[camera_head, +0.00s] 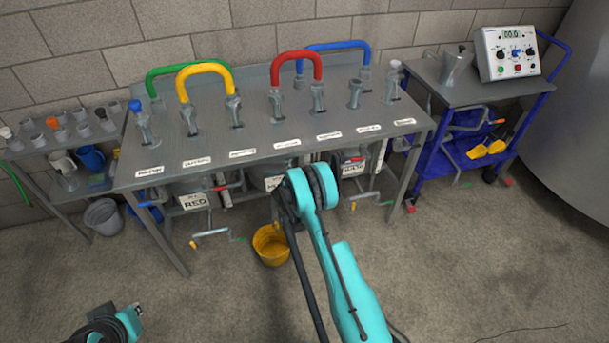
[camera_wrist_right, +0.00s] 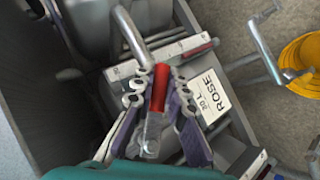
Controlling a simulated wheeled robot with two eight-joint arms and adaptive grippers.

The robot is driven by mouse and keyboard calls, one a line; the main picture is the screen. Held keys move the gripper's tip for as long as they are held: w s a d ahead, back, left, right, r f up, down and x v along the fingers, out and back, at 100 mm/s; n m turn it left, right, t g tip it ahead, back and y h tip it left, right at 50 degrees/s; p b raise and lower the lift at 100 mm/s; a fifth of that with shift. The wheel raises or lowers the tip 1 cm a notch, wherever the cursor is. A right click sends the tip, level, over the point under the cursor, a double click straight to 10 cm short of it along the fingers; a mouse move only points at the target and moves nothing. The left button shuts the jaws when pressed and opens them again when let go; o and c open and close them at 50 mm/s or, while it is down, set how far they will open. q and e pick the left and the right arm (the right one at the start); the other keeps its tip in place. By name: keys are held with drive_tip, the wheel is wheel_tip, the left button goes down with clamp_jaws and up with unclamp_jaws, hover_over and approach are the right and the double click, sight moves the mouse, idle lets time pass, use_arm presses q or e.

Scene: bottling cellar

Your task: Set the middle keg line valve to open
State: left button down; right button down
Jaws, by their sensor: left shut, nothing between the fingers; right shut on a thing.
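The middle keg (camera_head: 272,183) stands under the steel bench, mostly hidden behind my right arm in the head view. In the right wrist view its label (camera_wrist_right: 208,97) reads ROSE, 20 L. The red-sleeved valve handle (camera_wrist_right: 160,88) is between the fingers of my right gripper (camera_wrist_right: 157,98), which is shut on it. A bent metal pipe (camera_wrist_right: 130,32) rises beside the handle. The right gripper itself is hidden in the head view. My left gripper (camera_head: 110,326) is at the lower left edge of the head view, shut and empty, away from the bench.
The left keg's label (camera_head: 195,201) reads RED; another keg label (camera_head: 352,168) shows at right. The bench top (camera_head: 250,143) carries several taps and coloured hoses. A yellow bucket (camera_head: 271,247) stands on the floor close to my right arm. A blue cart (camera_head: 440,170) is at right. The front floor is clear.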

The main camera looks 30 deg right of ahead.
drive_tip(key=shift+w+a+f+m+t+y, duration=0.35)
drive_tip(key=shift+a+m+y, duration=0.4)
drive_tip(key=shift+y, duration=0.55)
drive_tip(key=shift+a+f+m+t+y, duration=0.1)
drive_tip(key=shift+a+f+m+y, duration=0.3)
drive_tip(key=shift+a+m+y, duration=0.65)
drive_tip(key=shift+w+a+f+m+t+y, duration=0.25)
drive_tip(key=shift+a+f+y, duration=0.2)
drive_tip(key=shift+y, duration=1.1)
drive_tip(key=shift+a, duration=0.15)
drive_tip(key=c, duration=1.5)
unclamp_jaws()
drive_tip(key=shift+s+r, duration=0.1)
drive_tip(key=shift+r, duration=0.05)
drive_tip(key=v, duration=1.1)
drive_tip(key=shift+s+r, duration=0.2)
drive_tip(key=shift+s, duration=0.1)
